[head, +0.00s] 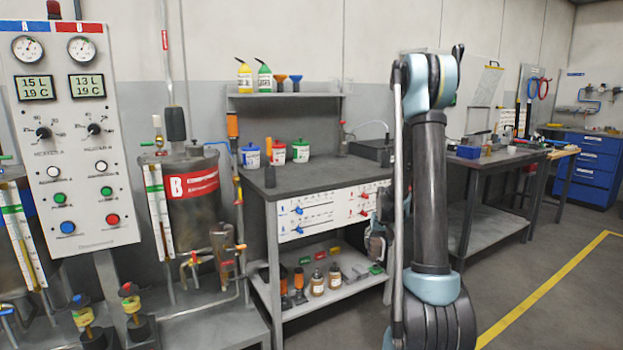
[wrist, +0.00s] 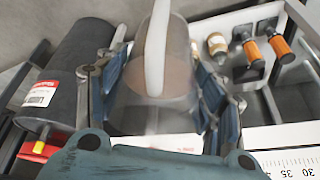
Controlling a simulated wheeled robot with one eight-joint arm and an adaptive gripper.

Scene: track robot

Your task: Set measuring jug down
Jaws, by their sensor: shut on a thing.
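The measuring jug (wrist: 150,104) is a clear, brownish see-through vessel with a pale curved strip, perhaps its handle, rising across it in the wrist view. My gripper (wrist: 152,90) is shut on it, with blue-grey fingers on both sides of its wall. In the head view my gripper (head: 377,243) is partly hidden behind my arm, in front of the right part of the bench. I cannot make out the held jug there. What lies under the jug is hidden in both views.
Tank B (head: 188,215) stands left of the grey bench (head: 315,185), with a clear vessel (head: 223,248) by its valves. The lower shelf (head: 330,308) carries several bottles and orange-topped items. A labelled dark cylinder (wrist: 72,75) is close left of my fingers.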

